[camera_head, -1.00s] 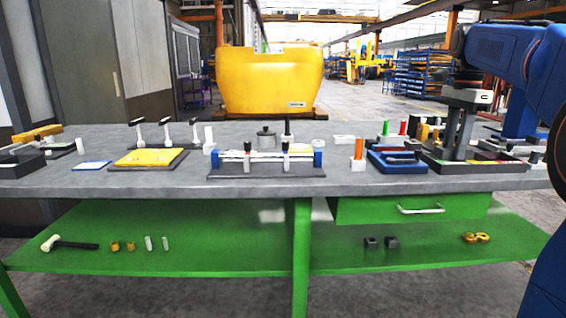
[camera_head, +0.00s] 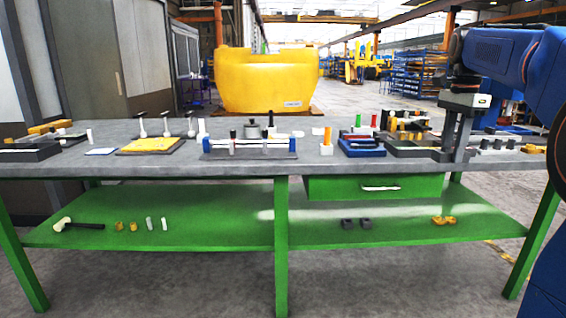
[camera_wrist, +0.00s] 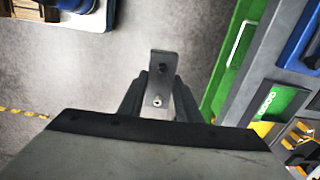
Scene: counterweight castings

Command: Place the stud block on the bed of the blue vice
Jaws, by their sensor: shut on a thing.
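The stud block (camera_wrist: 163,62) is a flat grey piece with a dark hole, seen in the wrist view between my fingers. My gripper (camera_wrist: 160,92) is shut on it. In the head view my gripper (camera_head: 453,154) hangs at the bench's front edge, right of the blue vice; the block is hard to make out there. The blue vice (camera_head: 360,149) stands on the bench, right of centre, near the front edge. Its bed is too small to see clearly. In the wrist view a blue part (camera_wrist: 301,40) shows at the right edge, apart from the block; it may be the vice.
The grey bench top (camera_head: 120,168) carries a yellow plate (camera_head: 150,145), a clamp fixture (camera_head: 250,152) and an orange-topped white block (camera_head: 326,146) left of the vice. A dark tray (camera_head: 405,150) stands between vice and gripper. A green drawer (camera_head: 340,187) is below. Floor in front is clear.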

